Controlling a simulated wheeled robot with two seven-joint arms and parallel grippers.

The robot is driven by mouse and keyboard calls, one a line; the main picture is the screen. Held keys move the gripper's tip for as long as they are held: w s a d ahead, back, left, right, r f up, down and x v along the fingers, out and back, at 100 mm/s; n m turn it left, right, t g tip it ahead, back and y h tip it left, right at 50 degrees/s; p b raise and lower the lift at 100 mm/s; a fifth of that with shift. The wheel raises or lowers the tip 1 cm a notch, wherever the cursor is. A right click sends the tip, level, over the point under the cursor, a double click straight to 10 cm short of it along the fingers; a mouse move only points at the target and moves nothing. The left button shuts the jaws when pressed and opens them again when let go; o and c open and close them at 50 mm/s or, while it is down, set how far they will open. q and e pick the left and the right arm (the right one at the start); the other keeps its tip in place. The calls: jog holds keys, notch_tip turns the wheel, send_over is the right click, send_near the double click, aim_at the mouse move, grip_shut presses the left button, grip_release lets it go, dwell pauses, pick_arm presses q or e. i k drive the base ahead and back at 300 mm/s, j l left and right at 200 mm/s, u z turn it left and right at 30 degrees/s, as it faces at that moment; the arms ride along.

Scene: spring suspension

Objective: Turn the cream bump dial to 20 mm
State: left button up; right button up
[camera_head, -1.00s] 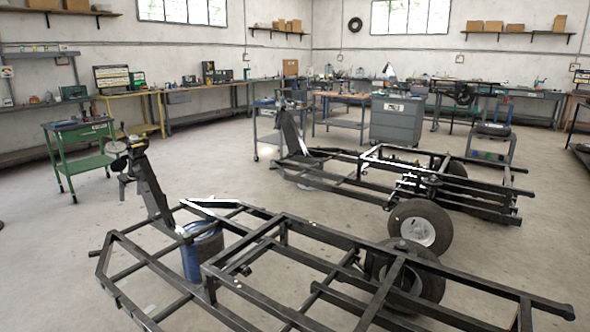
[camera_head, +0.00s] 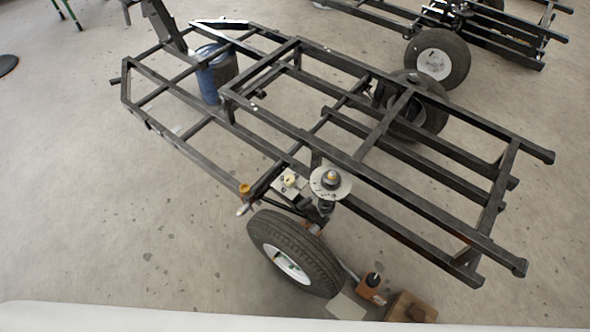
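A small cream dial (camera_head: 290,180) sits on a pale plate (camera_head: 278,187) fixed at the near side of the black frame, above the wheel. Its markings are too small to read. Just right of it is a round pale disc with a knob (camera_head: 331,181) on top of a dark spring unit (camera_head: 325,207). A yellowish knob (camera_head: 244,189) stands on the frame rail left of the dial. Neither of my grippers shows in the head view.
The black tube frame (camera_head: 400,190) spans the middle. A tyred wheel (camera_head: 295,252) stands below the dial. A brown box (camera_head: 411,308) and a small block with a dark knob (camera_head: 373,288) lie on the floor near the wheel. A blue drum (camera_head: 215,75) stands within the frame. A white surface (camera_head: 150,318) crosses the bottom edge.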

aim_at(289, 179)
jog(key=j+z, duration=0.45)
jog(key=k+j+z, duration=0.1)
jog(key=z, duration=0.35)
jog(key=k+j, duration=0.05)
jog(key=j, duration=0.05)
